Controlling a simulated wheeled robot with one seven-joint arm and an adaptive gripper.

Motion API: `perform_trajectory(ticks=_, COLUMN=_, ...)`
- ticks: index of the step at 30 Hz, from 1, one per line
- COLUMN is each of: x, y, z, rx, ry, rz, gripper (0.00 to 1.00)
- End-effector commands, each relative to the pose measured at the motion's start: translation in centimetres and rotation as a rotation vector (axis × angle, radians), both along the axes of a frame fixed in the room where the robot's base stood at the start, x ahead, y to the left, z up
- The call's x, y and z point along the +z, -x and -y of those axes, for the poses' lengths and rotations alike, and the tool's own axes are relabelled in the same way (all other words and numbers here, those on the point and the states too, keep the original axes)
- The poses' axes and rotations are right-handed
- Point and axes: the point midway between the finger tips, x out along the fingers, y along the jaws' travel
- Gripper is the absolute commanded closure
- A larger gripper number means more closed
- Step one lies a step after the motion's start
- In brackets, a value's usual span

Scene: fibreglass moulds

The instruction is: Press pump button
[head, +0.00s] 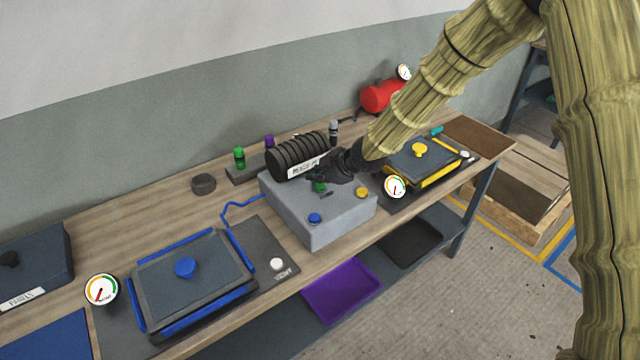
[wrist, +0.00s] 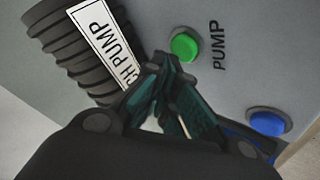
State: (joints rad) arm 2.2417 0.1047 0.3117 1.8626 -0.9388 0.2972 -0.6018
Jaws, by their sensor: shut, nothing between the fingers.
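The green pump button (wrist: 184,46) sits on the grey pump box beside the printed word PUMP. In the head view the green button (head: 319,187) is partly covered by my gripper (head: 318,178). My gripper is shut and empty. In the wrist view its fingertips (wrist: 164,64) lie just beside the button, pointing toward the box face; I cannot tell if they touch it. The grey pump box (head: 320,230) stands on the bench with a black ribbed pump body (head: 297,155) on it.
A blue button (head: 314,217) and a yellow button (head: 361,192) share the box top. The blue-clamped mould (head: 195,275) lies at left, the yellow-clamped mould (head: 425,160) at right. A red tank (head: 380,96) stands behind. Bare bench (head: 150,220) shows left of the box.

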Motion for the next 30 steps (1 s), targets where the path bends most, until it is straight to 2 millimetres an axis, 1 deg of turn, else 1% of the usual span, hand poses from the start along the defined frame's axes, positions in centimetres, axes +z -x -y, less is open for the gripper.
perform_trajectory(ticks=1, x=0.8, y=0.0, z=0.0, rx=-0.001, ry=0.0, rz=0.001, gripper=1.0)
perform_trajectory(ticks=3, x=1.3, y=0.0, z=0.0, rx=0.0, ry=0.0, rz=0.0, gripper=1.0)
perform_trajectory(ticks=19, x=5.2, y=0.0, z=0.0, rx=-0.001, ry=0.0, rz=-0.001, gripper=1.0)
perform_trajectory(ticks=22, x=5.5, y=0.0, z=0.0, rx=0.0, ry=0.0, rz=0.0, gripper=1.0)
perform_trajectory(ticks=30, x=5.4, y=0.0, z=0.0, rx=0.0, ry=0.0, rz=0.0, gripper=1.0)
